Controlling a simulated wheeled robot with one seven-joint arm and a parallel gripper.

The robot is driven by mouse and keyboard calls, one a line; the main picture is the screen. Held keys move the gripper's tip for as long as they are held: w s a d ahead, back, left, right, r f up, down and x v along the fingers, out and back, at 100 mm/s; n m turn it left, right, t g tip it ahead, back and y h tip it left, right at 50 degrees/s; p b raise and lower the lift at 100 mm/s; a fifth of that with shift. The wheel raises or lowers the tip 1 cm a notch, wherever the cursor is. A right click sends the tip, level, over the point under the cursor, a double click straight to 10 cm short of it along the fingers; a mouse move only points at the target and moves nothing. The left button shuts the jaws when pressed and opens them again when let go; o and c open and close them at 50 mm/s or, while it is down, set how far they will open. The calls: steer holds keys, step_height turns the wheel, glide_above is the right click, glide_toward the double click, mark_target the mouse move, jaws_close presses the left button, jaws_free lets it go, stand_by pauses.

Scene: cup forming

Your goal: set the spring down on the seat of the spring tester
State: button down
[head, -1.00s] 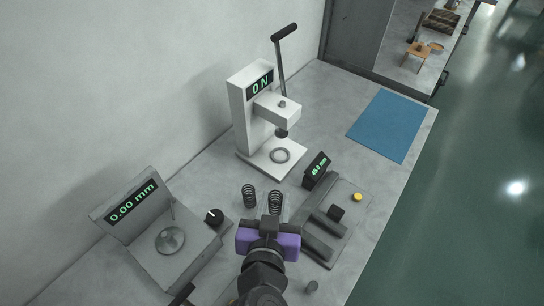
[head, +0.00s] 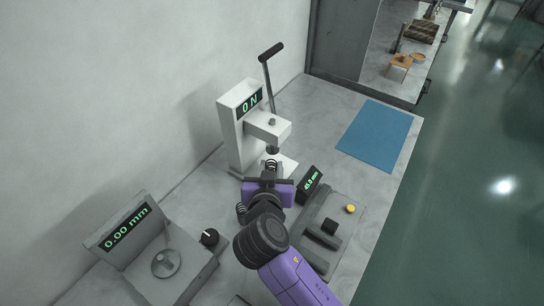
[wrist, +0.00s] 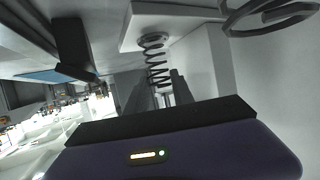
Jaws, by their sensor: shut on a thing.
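The white spring tester (head: 230,125) stands against the wall with its display at 0 N. Its base plate (head: 289,168) shows right of my gripper; the seat ring is hidden behind the gripper and spring in the head view. My gripper (head: 269,178) is shut on a dark coil spring (head: 271,165), in front of the tester and below its press head. In the wrist view the held spring (wrist: 156,62) extends from between the fingers (wrist: 160,95) towards a round grey seat (wrist: 151,39) on a pale plate. I cannot tell whether they touch.
Another spring (head: 241,210) stands just left of my gripper. A gauge with a dark display (head: 310,184) is close on the right. The 0.00 mm gauge (head: 125,230) is at lower left. A blue mat (head: 375,135) lies clear at the right.

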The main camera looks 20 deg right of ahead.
mark_target(272, 161)
steer(key=w, duration=0.1)
steer(key=w+d, duration=0.1)
steer(key=w, duration=0.1)
steer(key=shift+w+d+p, duration=0.15)
steer(key=shift+d+p, duration=0.2)
steer(key=shift+f, duration=0.3)
steer(key=shift+f, duration=0.1)
steer(key=c, duration=1.1)
jaws_free()
steer(key=shift+r, duration=0.2)
steer(key=b+v, duration=0.1)
steer(key=v, duration=1.1)
steer(key=shift+a+f, duration=0.1)
steer(key=shift+f, duration=0.1)
